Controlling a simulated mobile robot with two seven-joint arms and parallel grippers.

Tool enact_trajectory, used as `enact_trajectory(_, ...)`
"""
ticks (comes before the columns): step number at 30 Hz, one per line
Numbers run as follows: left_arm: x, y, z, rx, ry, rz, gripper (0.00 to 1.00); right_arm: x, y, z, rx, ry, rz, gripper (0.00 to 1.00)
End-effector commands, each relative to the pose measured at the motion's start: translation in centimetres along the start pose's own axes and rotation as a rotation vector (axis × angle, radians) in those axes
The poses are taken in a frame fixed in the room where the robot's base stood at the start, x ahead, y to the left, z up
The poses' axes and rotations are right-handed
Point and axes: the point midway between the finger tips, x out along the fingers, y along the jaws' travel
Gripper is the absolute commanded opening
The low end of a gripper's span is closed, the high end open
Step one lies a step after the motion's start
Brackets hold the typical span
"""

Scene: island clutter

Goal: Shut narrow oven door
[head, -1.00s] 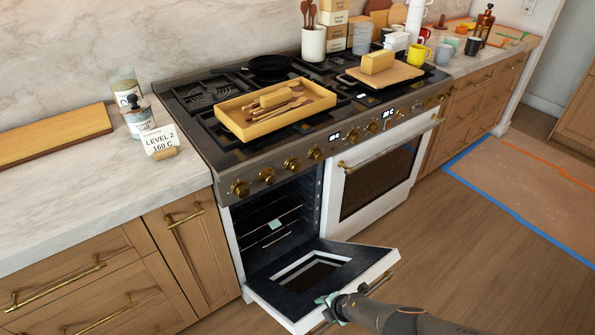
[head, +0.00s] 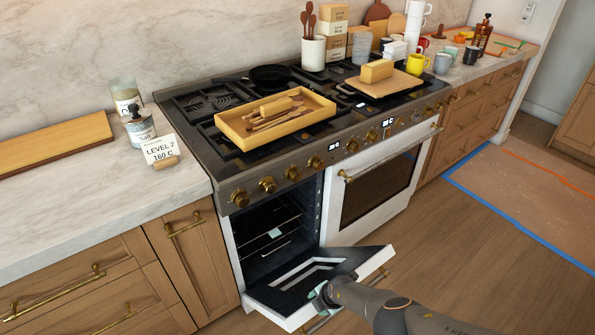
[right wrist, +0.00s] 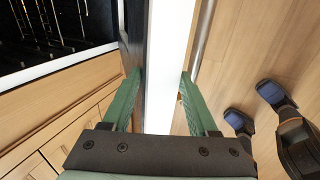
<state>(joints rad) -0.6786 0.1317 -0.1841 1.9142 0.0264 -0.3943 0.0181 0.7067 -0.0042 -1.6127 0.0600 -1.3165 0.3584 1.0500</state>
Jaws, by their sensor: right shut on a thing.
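The narrow oven door (head: 357,262) is hinged down below the left oven cavity (head: 264,232) and stands open, tilted slightly up at its outer edge. My right gripper (head: 318,293) is at the door's outer edge in the head view. In the right wrist view its two green fingers (right wrist: 160,88) straddle the door's white edge (right wrist: 163,110), shut on it. My left gripper is in no view.
The wide oven door (head: 380,185) to the right is shut. A wooden tray (head: 275,122) with utensils and a cutting board (head: 385,84) sit on the cooktop. A label sign (head: 160,147) stands on the left counter. Floor right of my arm is clear.

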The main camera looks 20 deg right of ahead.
Motion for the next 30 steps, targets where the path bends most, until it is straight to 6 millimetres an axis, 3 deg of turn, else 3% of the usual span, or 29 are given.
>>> enact_trajectory(3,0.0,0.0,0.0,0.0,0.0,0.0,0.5,-0.2,0.9,-0.6,-0.004,0.006,0.0,0.04)
enact_trajectory(16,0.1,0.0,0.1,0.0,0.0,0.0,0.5,-0.2,1.2,-0.5,-0.003,0.006,-0.008,0.04)
enact_trajectory(30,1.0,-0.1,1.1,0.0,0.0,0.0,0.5,-0.9,4.2,-0.5,-0.004,0.005,-0.065,0.04)
